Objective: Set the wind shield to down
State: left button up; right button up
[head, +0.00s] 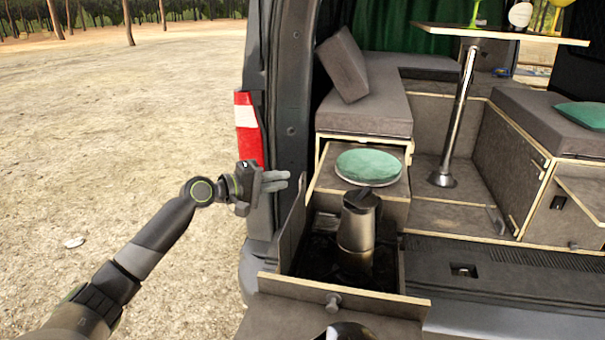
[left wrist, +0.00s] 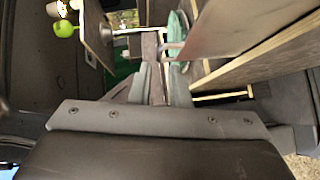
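The wind shield (head: 291,225) looks like the brown panel with a pale edge standing up along the left side of the stove box. A brown panel at the upper right of the left wrist view (left wrist: 235,25) may be the same shield; I cannot be sure. My left gripper (head: 288,180) is just left of and near the shield's top far corner, with its fingers pointing right. A narrow gap shows between its fingers in the left wrist view (left wrist: 160,82), and I see nothing gripped. Whether it touches the shield is unclear.
A metal moka pot (head: 358,225) stands in the dark stove box, close to the shield. A green round cushion or plate (head: 367,166) lies on the surface behind. The van's rear pillar and tail light (head: 248,130) are beside my left wrist. Open ground lies left.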

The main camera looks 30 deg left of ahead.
aim_at(303, 175)
pick_arm(q)
jog(key=p+x, duration=0.1)
jog(key=x, duration=0.6)
jog(key=shift+w+d, duration=0.1)
grip_shut()
